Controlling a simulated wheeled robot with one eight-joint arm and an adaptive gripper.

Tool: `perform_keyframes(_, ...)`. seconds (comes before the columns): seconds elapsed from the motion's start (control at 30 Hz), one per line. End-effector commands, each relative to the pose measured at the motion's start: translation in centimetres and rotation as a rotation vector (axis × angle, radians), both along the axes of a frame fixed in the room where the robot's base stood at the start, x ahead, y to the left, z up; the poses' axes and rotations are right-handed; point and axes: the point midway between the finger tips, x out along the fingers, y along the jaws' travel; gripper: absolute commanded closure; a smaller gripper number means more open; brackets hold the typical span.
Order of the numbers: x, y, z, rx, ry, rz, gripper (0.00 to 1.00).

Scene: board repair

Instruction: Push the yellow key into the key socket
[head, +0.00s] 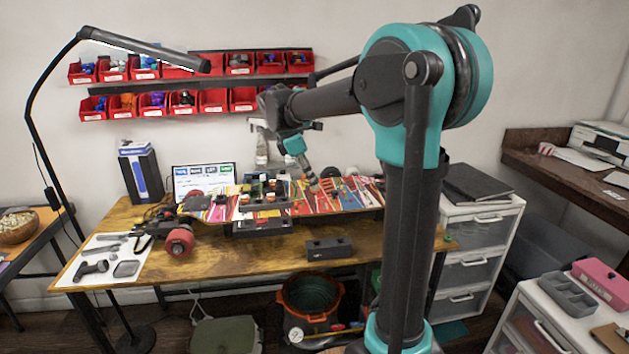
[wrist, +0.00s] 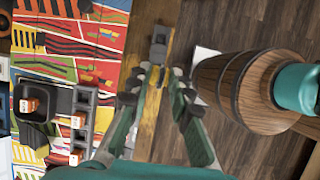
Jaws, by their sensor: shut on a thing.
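My gripper (head: 312,183) is above the back part of the workbench in the head view, small and pointing down. In the wrist view its fingers (wrist: 158,82) are closed together on a small thing at the tips. This appears to be the yellow key, mostly hidden by the fingers and hard to separate from the yellow-brown wood behind. A dark grey block (head: 329,247) sits near the bench's front edge; it also shows beyond the fingertips in the wrist view (wrist: 158,48). It may be the key socket, apart from the key as far as I can tell.
The workbench (head: 270,262) has bare wood around the grey block.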

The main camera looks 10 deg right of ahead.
Motion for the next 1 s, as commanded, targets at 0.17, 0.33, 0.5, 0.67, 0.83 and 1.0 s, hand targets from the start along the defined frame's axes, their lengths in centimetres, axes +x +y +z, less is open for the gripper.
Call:
perform_keyframes(0.17,0.6,1.3,0.0,0.0,-0.001,0.001,1.0)
perform_keyframes(0.33,1.2,2.4,0.0,0.0,-0.001,0.001,1.0)
perform_keyframes(0.5,1.7,3.5,0.0,0.0,0.0,0.001,1.0)
perform_keyframes(0.67,2.2,4.5,0.0,0.0,0.0,0.001,1.0)
perform_keyframes(0.83,2.8,5.6,0.0,0.0,0.0,0.001,1.0)
perform_keyframes(1.0,3.3,6.7,0.0,0.0,0.0,0.0,1.0)
